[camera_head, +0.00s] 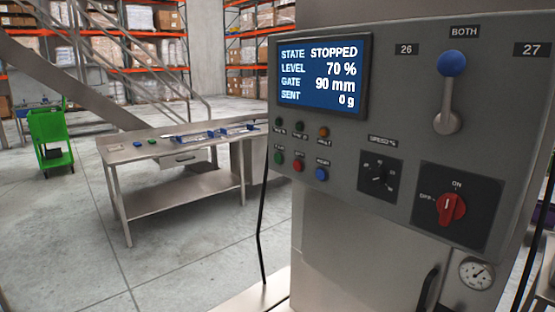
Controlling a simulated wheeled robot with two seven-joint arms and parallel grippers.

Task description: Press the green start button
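A grey control panel (400,60) fills the right half of the head view. Its green button (278,157) sits at the left of the lower button row, beside a red button (298,165) and a blue button (321,174). The small labels above them are too blurred to read surely. The screen (320,76) reads STATE STOPPED, LEVEL 70 %, GATE 90 mm, SENT 0 g. Neither of my grippers is in view.
A red rotary switch (451,208) points near ON. A blue-knobbed lever (449,92) and a speed dial (379,178) share the panel. A black cable (260,235) hangs at its left. A steel table (190,192) and a green cart (52,138) stand behind; floor between is clear.

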